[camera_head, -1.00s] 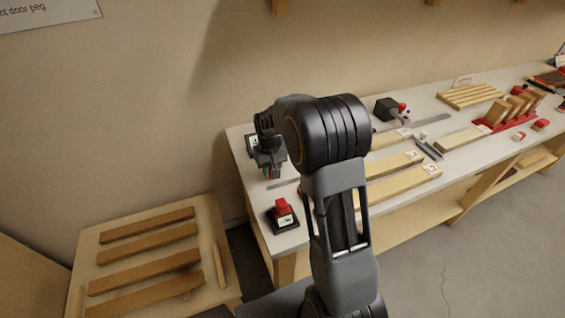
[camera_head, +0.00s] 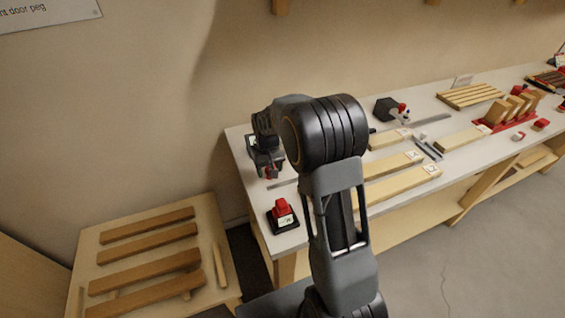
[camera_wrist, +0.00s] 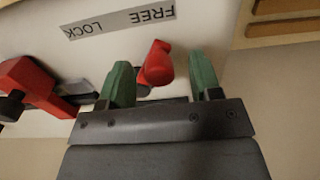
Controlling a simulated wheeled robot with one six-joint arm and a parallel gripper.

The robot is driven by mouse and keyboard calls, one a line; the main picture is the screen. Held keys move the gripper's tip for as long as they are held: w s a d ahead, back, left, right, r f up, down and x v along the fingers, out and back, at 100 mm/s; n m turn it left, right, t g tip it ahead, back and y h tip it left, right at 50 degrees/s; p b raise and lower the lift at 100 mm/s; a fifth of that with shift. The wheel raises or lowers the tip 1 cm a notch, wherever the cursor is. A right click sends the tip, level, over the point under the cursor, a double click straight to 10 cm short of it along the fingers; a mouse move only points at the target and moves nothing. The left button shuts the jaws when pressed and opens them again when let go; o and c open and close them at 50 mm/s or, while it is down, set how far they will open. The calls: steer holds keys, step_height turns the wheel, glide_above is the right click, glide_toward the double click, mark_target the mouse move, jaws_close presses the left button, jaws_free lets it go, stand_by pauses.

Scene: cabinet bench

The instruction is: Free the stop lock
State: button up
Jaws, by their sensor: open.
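The stop lock's red lever (camera_wrist: 155,66) shows in the wrist view, in front of a pale plate with a printed FREE LOCK label (camera_wrist: 118,22) that appears upside down. My gripper (camera_wrist: 162,80) is open. Its two green fingertips stand on either side of the lever, with a wider gap on the right. I cannot tell whether either finger touches it. A red block with a dark knob (camera_wrist: 35,84) lies to the left, on a grey bar. In the head view my gripper (camera_head: 267,165) is at the bench's left end, largely hiding the lock.
A red device on a black base (camera_head: 283,213) stands near the bench's front left corner. Wooden boards (camera_head: 398,187) lie to the right of my arm. A low table with wooden slats (camera_head: 148,250) stands at lower left. A dark motor-like unit (camera_head: 388,108) sits further back.

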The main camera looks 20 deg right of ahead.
steer(key=shift+r, duration=0.15)
step_height(320, 180, up, 9)
steer(key=p, duration=0.6)
steer(key=shift+p, duration=0.3)
stand_by(0.4)
steer(key=s+r+t, duration=0.1)
steer(key=s+r, duration=0.3)
steer(key=s, duration=0.3)
steer(key=s+a+r+t, duration=0.1)
steer(key=s+r+t, duration=0.1)
steer(key=s, duration=0.5)
steer(key=s+a+r+t, duration=0.1)
steer(key=s+r, duration=0.4)
steer(key=s, duration=0.2)
steer(key=shift+r+t, duration=0.35)
steer(key=shift+t, duration=0.05)
